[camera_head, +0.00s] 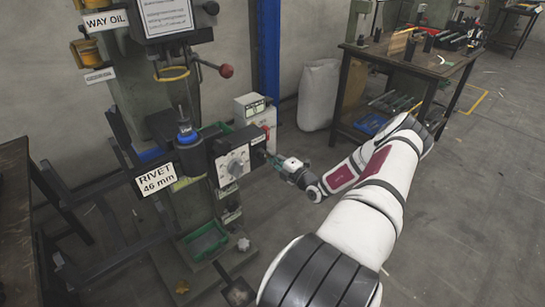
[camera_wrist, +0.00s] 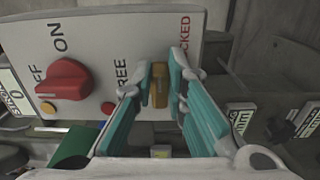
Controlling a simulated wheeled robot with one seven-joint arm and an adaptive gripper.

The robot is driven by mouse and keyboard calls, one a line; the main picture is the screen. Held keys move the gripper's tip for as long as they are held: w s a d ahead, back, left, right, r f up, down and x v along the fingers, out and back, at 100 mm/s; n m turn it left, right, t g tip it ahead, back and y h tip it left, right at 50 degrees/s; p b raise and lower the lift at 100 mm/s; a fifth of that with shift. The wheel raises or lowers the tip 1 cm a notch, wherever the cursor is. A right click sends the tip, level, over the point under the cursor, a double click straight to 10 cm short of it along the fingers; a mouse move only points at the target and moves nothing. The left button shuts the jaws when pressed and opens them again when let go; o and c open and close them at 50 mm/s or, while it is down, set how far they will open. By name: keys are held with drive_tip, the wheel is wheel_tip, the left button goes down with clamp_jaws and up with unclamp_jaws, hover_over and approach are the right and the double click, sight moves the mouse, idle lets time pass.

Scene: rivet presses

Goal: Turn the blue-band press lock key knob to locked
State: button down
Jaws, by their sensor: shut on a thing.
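The lock key knob (camera_wrist: 160,86), a brass-brown bar, sits on a pale panel (camera_wrist: 100,30) in the wrist view, between the FREE label on its left and the partly covered LOCKED label on its right. Its long side runs up and down in that view; its exact setting is unclear. My gripper (camera_wrist: 160,80) has its teal fingers closed on both sides of the knob. In the head view my gripper (camera_head: 277,163) reaches the right side of the press control box (camera_head: 232,161), and the knob is hidden. A press (camera_head: 184,132) with a blue collar stands left of the box.
A red ON/OFF knob (camera_wrist: 66,82) is on the same panel, left of my fingers. A RIVET 46 mm sign (camera_head: 157,179) and a red-balled lever (camera_head: 226,71) are on the press. A workbench (camera_head: 420,65) stands at back right. Floor at right is clear.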

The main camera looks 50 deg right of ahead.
drive_tip(key=c, duration=1.6)
unclamp_jaws()
drive_tip(key=v, duration=1.2)
